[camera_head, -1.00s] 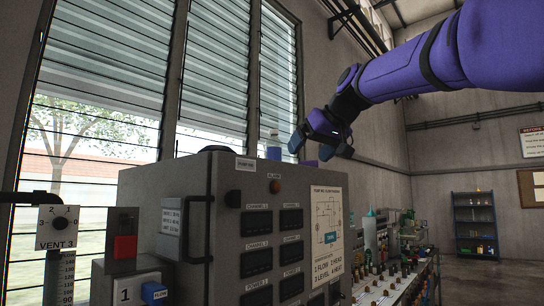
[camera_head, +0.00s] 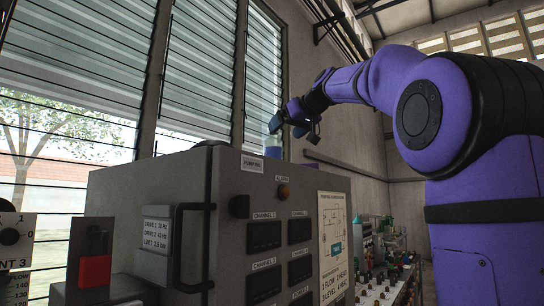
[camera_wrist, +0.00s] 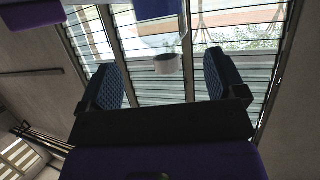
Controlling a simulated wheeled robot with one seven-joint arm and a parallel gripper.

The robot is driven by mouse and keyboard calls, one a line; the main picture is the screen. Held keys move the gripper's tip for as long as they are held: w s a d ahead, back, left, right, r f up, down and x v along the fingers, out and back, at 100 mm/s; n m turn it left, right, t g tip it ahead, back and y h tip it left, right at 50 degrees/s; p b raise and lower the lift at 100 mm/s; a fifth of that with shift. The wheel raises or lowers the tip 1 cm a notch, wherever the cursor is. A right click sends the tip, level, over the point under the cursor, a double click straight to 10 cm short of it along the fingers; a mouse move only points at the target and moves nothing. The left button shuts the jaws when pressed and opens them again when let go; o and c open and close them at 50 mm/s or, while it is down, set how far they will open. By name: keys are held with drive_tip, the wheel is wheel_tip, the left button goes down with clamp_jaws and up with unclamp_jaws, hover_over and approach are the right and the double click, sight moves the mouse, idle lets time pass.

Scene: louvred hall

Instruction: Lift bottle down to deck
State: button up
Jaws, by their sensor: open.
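A clear bottle (camera_head: 273,147) with a blue label stands at the top of the grey control cabinet (camera_head: 165,185), in front of the louvred window. The cabinet's top edge hides its base. My gripper (camera_head: 292,127) is open, just above and right of the bottle in the head view. In the wrist view the bottle's pale cap (camera_wrist: 167,64) lies between the two open fingers of my gripper (camera_wrist: 163,78), and its blue label (camera_wrist: 158,28) shows above the cap. I cannot tell whether a finger touches it. No deck can be made out with certainty.
A purple object (camera_wrist: 30,14) shows at the wrist view's upper left. The cabinet front carries a bar handle (camera_head: 195,245), an alarm lamp (camera_head: 283,193) and displays. A bench (camera_head: 380,290) with several small items stands to the right. Louvred windows (camera_head: 205,70) close off the back.

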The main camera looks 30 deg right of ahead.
sight(276, 139)
drive_tip(key=x, duration=0.6)
drive_tip(key=shift+w+a+f, duration=0.1)
drive_tip(key=shift+a+f, duration=0.1)
drive_tip(key=shift+f, duration=0.2)
drive_tip(key=c, duration=1.1)
drive_tip(key=shift+r, duration=0.1)
